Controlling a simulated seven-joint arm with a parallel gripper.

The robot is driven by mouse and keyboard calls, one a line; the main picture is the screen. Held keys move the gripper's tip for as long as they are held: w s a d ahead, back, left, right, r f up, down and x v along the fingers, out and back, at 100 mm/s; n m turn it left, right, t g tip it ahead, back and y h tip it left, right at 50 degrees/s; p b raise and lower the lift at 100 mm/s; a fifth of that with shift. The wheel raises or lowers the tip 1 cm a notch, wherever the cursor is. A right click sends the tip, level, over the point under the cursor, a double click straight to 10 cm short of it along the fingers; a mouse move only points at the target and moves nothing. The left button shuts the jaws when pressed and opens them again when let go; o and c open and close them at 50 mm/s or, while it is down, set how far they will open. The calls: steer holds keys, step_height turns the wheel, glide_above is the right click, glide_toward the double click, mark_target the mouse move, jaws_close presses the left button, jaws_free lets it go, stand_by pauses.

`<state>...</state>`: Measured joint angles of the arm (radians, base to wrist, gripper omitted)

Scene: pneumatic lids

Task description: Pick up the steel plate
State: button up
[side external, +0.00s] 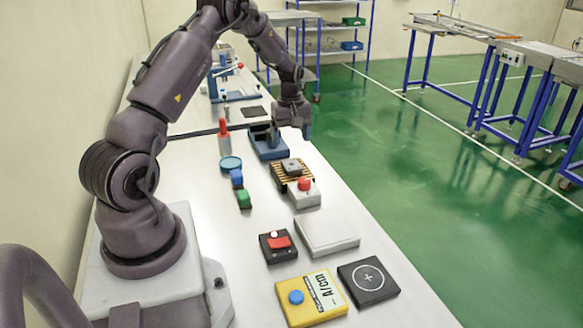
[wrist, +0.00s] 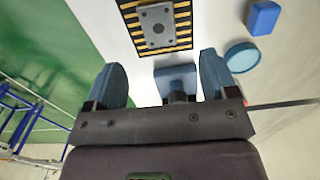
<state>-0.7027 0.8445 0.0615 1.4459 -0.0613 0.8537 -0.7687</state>
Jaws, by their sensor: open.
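A small grey steel plate with a dark centre and corner holes lies on a yellow-and-black striped pad. The steel plate (side external: 292,166) is near the middle of the bench in the side view, and it shows at the top of the wrist view (wrist: 146,18). The striped pad (wrist: 185,32) extends around it. My gripper (side external: 290,122) is above the bench, behind the plate as seen from the side camera. In the wrist view my gripper (wrist: 162,78) has its two blue fingers spread apart, with nothing held between them. The plate lies beyond the fingertips, apart from them.
A blue fixture (side external: 268,142) stands near my gripper. Blue (side external: 237,178) and green (side external: 244,198) blocks, a round blue dish (side external: 231,163) and a red-topped bottle (side external: 223,140) stand left.

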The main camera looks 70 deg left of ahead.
mark_target(292, 164)
step_height(292, 164, down, 9)
steer(key=shift+w+r, duration=0.1)
steer(key=shift+r, duration=0.1)
steer(key=c, duration=1.2)
steer(key=shift+r, duration=0.1)
steer(key=shift+c, duration=0.2)
